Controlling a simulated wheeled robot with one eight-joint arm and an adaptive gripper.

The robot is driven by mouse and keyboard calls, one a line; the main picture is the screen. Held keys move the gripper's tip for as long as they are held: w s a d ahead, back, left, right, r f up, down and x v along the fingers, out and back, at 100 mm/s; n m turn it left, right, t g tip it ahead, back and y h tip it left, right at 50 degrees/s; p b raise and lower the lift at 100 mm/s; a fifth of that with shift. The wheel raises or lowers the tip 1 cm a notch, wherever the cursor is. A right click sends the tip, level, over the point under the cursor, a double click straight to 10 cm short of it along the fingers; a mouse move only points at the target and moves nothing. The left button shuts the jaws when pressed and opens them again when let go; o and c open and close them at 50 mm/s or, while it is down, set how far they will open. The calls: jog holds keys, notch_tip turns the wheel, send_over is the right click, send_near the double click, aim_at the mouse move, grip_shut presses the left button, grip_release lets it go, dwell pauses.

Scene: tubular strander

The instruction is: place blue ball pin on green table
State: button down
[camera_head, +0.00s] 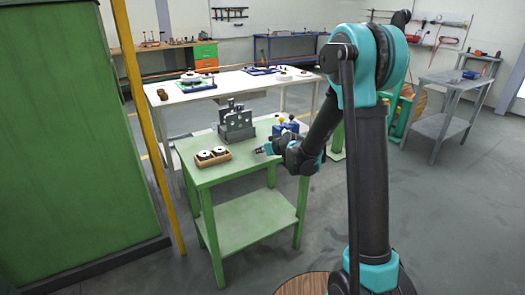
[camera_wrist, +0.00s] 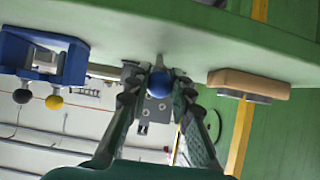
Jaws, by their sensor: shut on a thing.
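The green table (camera_head: 222,177) stands in the middle of the head view. Its green top also fills the upper part of the tilted wrist view (camera_wrist: 225,45). My gripper (camera_head: 262,151) is low over or at the right part of the tabletop. In the wrist view my gripper (camera_wrist: 157,82) is shut on the blue ball pin (camera_wrist: 160,82). The blue ball sits between the fingers and a thin metal shank points toward the green top. I cannot tell whether the pin touches the table. The pin is too small to make out in the head view.
A wooden tray (camera_head: 204,163) with two round pieces is on the table's left. A grey metal block (camera_head: 235,124) stands at the back. A blue device (camera_head: 279,129) with yellow and black balls is at the back right.

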jog(key=shift+f, duration=0.1)
jog(key=c, duration=1.3)
grip_release()
jog(key=shift+c, duration=0.2)
jog(key=shift+s+d+r, duration=0.1)
jog(key=shift+r, duration=0.1)
jog(key=v, duration=1.1)
jog(key=shift+s+d+r, duration=0.15)
jog(key=shift+s+d, duration=0.05)
jog(key=shift+s, duration=0.1)
jog(key=s+d+f+m+g+h, duration=0.1)
jog(key=s+d+f+m+h, duration=0.1)
jog(key=s+d, duration=0.4)
jog(key=s+d+f+m+g+h, duration=0.2)
jog(key=s+d+f, duration=0.3)
jog(key=s, duration=0.8)
jog(key=s+d+f+m+g+h, duration=0.2)
jog(key=s+d+f, duration=0.2)
jog(key=s+d, duration=0.4)
jog(key=shift+s+m, duration=0.4)
jog(key=shift+s, duration=0.3)
